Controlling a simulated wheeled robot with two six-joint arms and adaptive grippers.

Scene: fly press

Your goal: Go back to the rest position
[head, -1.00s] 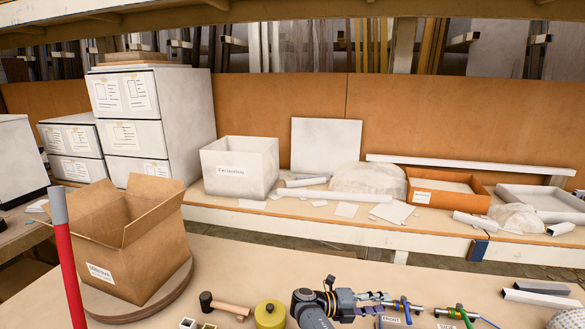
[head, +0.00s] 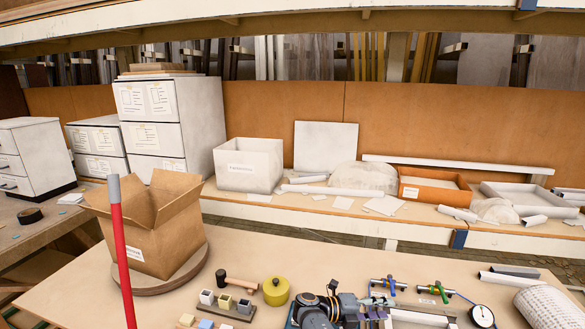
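My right gripper (head: 381,301) is at the bottom centre of the head view, over the front table, with its fingers pointing right. It lies just in front of a small blue-handled valve fitting (head: 388,284). The fingers are small and overlap things behind them, so I cannot tell how far apart they are. I see no object clearly held in them. My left gripper is not in view.
An open cardboard box (head: 160,240) stands on a round wooden board, behind a red pole (head: 122,260). A mallet (head: 236,283), yellow pot (head: 276,291), green-handled fitting (head: 434,290), dial gauge (head: 482,316) and pale cylinder (head: 548,307) are on the table.

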